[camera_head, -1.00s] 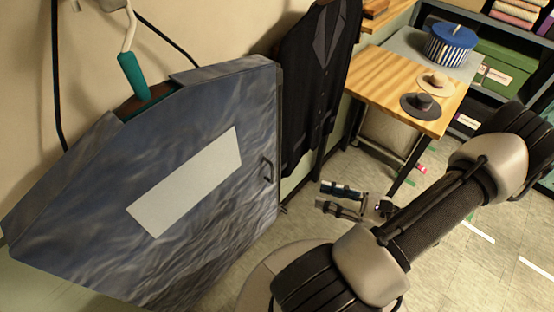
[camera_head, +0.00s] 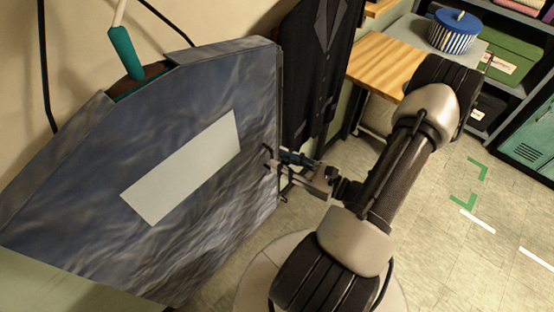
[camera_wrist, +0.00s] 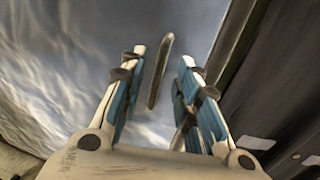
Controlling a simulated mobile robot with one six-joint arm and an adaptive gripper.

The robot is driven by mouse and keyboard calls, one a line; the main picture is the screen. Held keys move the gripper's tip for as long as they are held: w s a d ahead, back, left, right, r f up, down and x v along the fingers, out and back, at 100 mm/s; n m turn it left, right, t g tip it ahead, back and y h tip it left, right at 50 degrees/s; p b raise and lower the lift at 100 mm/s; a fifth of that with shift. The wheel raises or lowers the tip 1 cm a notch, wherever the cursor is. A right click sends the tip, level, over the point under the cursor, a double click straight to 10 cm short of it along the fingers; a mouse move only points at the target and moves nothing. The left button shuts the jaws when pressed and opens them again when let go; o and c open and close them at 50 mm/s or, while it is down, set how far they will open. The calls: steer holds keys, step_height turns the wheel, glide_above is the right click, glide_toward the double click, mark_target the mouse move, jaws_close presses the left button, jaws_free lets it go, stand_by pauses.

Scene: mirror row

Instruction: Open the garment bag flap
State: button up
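A blue-grey garment bag (camera_head: 90,190) hangs on the wall at the left, with a pale blank panel (camera_head: 185,168) on its front flap. The flap lies flat across the bag front. A small dark handle (camera_head: 268,157) sits near the flap's right edge. My gripper (camera_head: 279,163) is at that edge, beside the handle. In the wrist view, my gripper (camera_wrist: 163,58) is open, and the handle (camera_wrist: 159,72) shows lengthwise between its two blue-lined fingers, closer to the left one. Neither finger clearly touches it.
A dark suit jacket (camera_head: 322,75) hangs just right of the bag. A wooden table (camera_head: 380,62) and a shelf with a striped hat box (camera_head: 454,33) and green box (camera_head: 512,55) stand behind. Floor at the right (camera_head: 450,240) is clear.

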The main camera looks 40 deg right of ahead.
steer(key=shift+x, duration=1.25)
steer(key=shift+c, duration=0.2)
jaws_close()
